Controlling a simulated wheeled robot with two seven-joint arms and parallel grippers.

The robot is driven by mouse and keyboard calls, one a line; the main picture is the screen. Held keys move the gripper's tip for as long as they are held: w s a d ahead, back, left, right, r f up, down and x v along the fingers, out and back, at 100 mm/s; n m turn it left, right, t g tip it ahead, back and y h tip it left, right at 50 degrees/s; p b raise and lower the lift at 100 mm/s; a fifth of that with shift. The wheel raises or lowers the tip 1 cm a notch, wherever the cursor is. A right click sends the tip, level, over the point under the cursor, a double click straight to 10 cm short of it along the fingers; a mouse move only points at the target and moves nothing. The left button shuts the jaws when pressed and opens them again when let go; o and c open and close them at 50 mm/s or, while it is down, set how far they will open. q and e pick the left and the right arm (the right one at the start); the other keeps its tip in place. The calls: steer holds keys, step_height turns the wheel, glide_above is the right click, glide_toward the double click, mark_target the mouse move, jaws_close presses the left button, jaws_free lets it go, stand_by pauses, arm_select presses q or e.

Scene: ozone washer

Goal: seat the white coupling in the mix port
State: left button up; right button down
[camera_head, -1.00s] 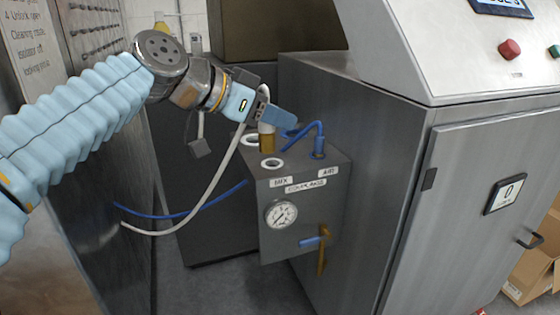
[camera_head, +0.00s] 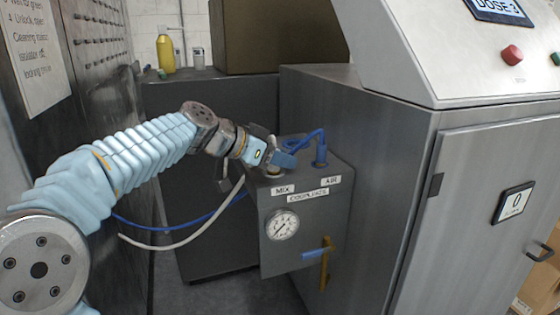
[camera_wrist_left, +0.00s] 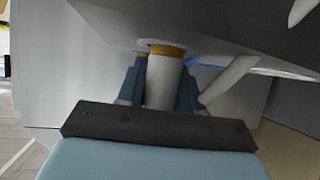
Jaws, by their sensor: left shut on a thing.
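My left gripper (camera_head: 277,160) is shut on the white coupling above the top of the grey box (camera_head: 265,230). The white coupling (camera_wrist_left: 160,80) stands between the blue fingers in the left wrist view. Its brass end (camera_wrist_left: 170,51) meets a white-ringed port (camera_wrist_left: 149,43) there; how deep it sits cannot be told. In the head view the gripper hides most of the coupling, and the mix port (camera_head: 273,175) shows just below it, behind the MIX label (camera_head: 283,190). The white hose (camera_head: 228,203) hangs from the coupling. My right gripper is out of view.
A blue hose (camera_head: 308,136) runs into the AIR port (camera_head: 321,157) close to the right of my gripper. A gauge (camera_head: 283,225) and a blue-handled valve (camera_head: 318,253) are on the box front. The large steel cabinet (camera_head: 375,130) stands to the right.

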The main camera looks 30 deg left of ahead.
arm_select(q)
steer(key=shift+f+b, duration=0.1)
steer(key=shift+b, duration=0.2)
steer(key=o, duration=1.1)
steer(key=shift+r+p, duration=0.35)
steer(key=shift+p, duration=0.1)
steer(key=b+v, duration=0.1)
steer(key=v, duration=1.1)
steer(key=shift+s+f, duration=0.1)
steer(key=shift+f, duration=0.1)
